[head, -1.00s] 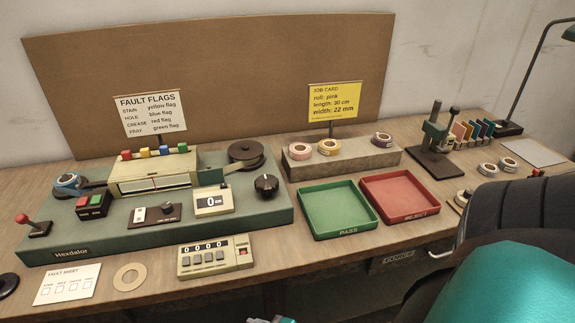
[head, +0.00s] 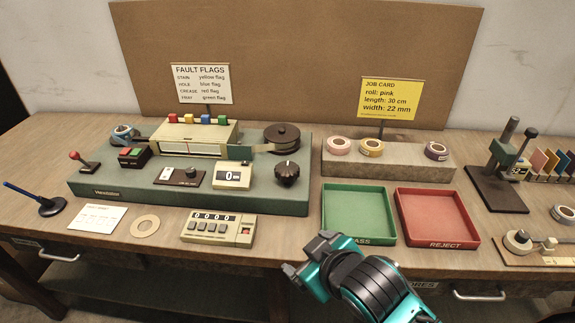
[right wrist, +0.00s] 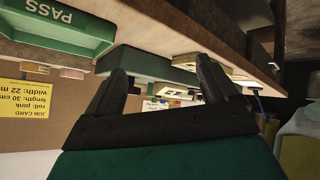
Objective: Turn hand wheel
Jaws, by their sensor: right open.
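A black fluted knob (head: 287,173), the part that looks most like a hand wheel, sits at the right end of the green Hexdalor machine (head: 120,197). A dark round reel (head: 282,137) lies behind it. My right gripper (head: 308,254) is open and empty. It is in front of the machine, near the table's front edge and left of the green tray's front corner, apart from the knob. In the right wrist view its two dark fingers (right wrist: 160,88) stand apart with nothing between them. My left gripper is not in view.
A green PASS tray (head: 324,213) and a red REJECT tray (head: 437,242) stand right of the machine. A counter box (head: 217,243) lies in front of it. Tape rolls sit on a grey block (head: 400,165). A press (head: 500,165) stands at the right.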

